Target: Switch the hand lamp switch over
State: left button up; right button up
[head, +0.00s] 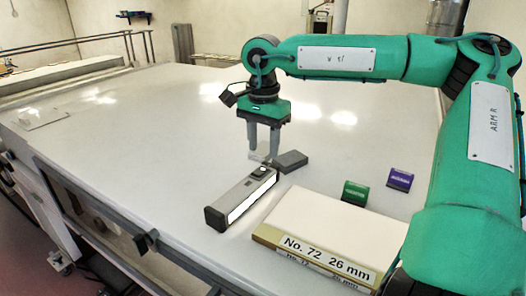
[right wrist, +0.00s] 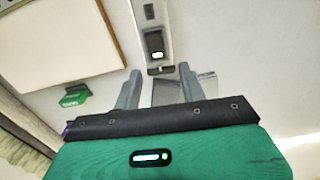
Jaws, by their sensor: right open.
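The hand lamp (head: 240,200) is a grey bar with dark ends and a bright white strip along its side, lying on the white table. Its switch (head: 260,171) is a small dark piece on top near the far end. In the right wrist view the switch (right wrist: 155,44) is black with a pale spot at its near end. My right gripper (head: 262,157) points down just beyond the lamp's far end, open, with a gap between its fingers (right wrist: 158,72). I see no contact with the switch. My left gripper is out of view.
A dark grey block (head: 291,161) lies close beside the right gripper's fingers. A green block (head: 355,193) and a purple block (head: 400,180) stand to the right. A pale board labelled No. 72 (head: 335,235) lies in front. The table's left and far areas are mostly clear.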

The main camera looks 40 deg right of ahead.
aim_at(264, 168)
notch_tip(264, 168, down, 3)
jog(key=shift+s+r+p, duration=0.1)
jog(key=shift+r+p, duration=0.1)
jog(key=shift+p, duration=0.2)
jog(key=shift+s+a+f, duration=0.15)
jog(key=shift+s+f, duration=0.05)
jog(key=shift+f, duration=0.4)
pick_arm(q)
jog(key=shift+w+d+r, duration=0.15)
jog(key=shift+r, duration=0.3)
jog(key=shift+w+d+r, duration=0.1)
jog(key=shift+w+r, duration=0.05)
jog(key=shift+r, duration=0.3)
pick_arm(e)
jog(key=shift+w+f, duration=0.15)
jog(key=shift+f, duration=0.1)
